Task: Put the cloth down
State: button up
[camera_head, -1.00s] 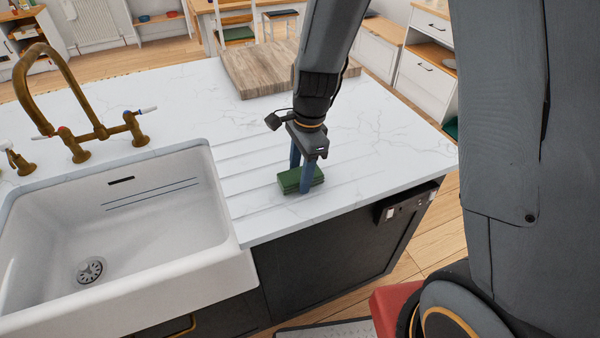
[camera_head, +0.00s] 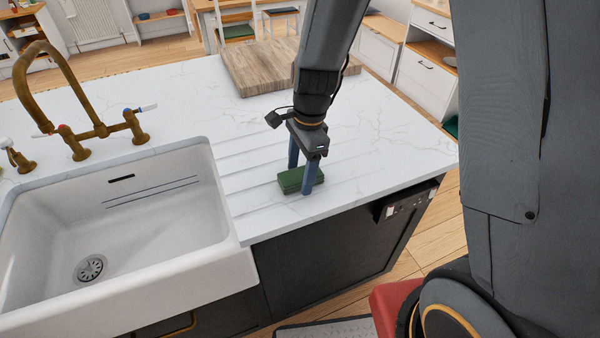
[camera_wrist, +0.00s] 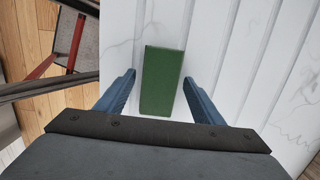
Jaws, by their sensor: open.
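The cloth (camera_head: 290,181) is a green folded block lying on the white countertop, on the grooved drainer to the right of the sink. My gripper (camera_head: 301,180) is above it with its two blue fingers pointing down, one on each side of the cloth. In the wrist view the cloth (camera_wrist: 162,80) lies between the fingers of my gripper (camera_wrist: 158,90), with a gap on both sides. The gripper is open and holds nothing.
A white sink (camera_head: 130,230) with a brass tap (camera_head: 100,130) is at the left. A wooden board (camera_head: 262,68) lies on the counter behind the gripper. The counter's front edge (camera_head: 340,213) is close to the cloth. The counter right of the gripper is clear.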

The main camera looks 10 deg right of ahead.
notch_tip(320, 180, up, 11)
jog(key=d+b, duration=0.1)
jog(key=b, duration=0.2)
jog(key=s+d+f+n+t, duration=0.1)
jog(key=s+d+f+n, duration=0.1)
jog(key=d+n, duration=0.4)
jog(key=s+d+f+n+t+h, duration=0.1)
jog(key=s+d+f+n, duration=0.1)
jog(key=s+d+n, duration=0.3)
jog(key=n, duration=0.3)
jog(key=shift+s+d+f+n, duration=0.15)
jog(key=shift+s+d+n, duration=0.1)
jog(key=shift+d+n, duration=0.15)
notch_tip(320, 180, down, 3)
jog(key=b, duration=0.2)
jog(key=shift+f+b, duration=0.2)
jog(key=shift+b, duration=0.15)
jog(key=shift+o, duration=0.4)
jog(key=shift+a, duration=0.1)
